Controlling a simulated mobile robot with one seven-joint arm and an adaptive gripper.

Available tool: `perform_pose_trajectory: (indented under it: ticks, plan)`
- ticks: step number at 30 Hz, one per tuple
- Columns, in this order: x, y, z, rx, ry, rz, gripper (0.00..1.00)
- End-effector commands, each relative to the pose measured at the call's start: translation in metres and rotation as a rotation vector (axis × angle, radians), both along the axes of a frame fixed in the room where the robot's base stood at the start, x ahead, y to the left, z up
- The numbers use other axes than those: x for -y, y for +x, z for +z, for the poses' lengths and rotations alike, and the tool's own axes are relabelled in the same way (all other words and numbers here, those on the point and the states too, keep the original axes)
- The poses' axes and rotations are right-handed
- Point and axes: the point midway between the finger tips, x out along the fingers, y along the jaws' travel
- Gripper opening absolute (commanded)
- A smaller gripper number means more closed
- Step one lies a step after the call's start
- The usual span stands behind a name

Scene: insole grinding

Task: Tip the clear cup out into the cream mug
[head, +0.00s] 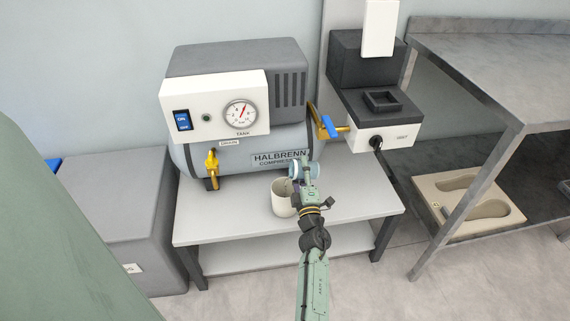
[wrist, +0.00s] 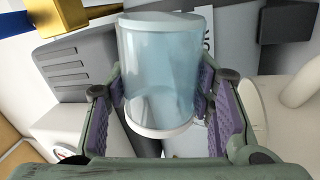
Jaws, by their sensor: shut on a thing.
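The clear cup (wrist: 160,75) is held between the purple pads of my gripper (wrist: 165,110) in the wrist view. It looks pale blue with a whitish rim band; whether it holds anything I cannot tell. In the head view the cup (head: 294,170) is small and partly covered by my gripper (head: 303,173), above the bench and beside the compressor front. It looks tipped, but its exact angle is unclear. The cream mug (head: 283,204) stands upright on the bench, just left of and below my gripper. A rounded cream part at the right of the wrist view appears to be the mug (wrist: 283,122).
The compressor (head: 240,105) stands close behind the mug, with a yellow drain valve (head: 211,163) and a blue-handled valve (head: 331,127). A dark unit (head: 372,95) is at the bench's back right. The bench top (head: 225,225) is clear left of the mug.

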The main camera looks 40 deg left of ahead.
Motion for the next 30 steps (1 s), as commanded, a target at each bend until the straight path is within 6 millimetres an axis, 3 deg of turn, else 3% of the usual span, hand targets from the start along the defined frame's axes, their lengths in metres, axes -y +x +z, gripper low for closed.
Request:
perform_pose_trajectory:
  ticks: [30]
  plan:
    - [-0.0019,-0.0023,0.0045,0.081,-0.067,-0.001,0.19]
